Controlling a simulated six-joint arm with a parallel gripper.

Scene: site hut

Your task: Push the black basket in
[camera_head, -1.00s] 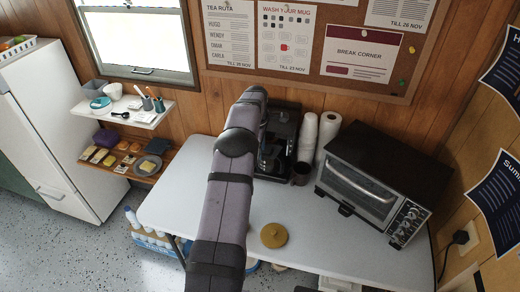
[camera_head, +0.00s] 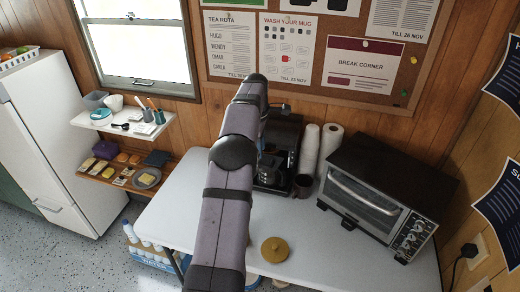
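A black coffee machine (camera_head: 286,138) stands at the back of the white table, against the wood wall. My arm covers its left side. A glass jug seems to sit low in its front. The black basket cannot be made out apart from the dark machine body. My arm rises from the bottom edge and bends at the top, just in front of and left of the machine. My gripper is hidden behind my arm, so its fingers and any contact with the basket do not show.
A toaster oven (camera_head: 378,195) fills the table's right side. A mustard-coloured round lid (camera_head: 275,249) lies near the front. The white table (camera_head: 185,213) is clear on the left.

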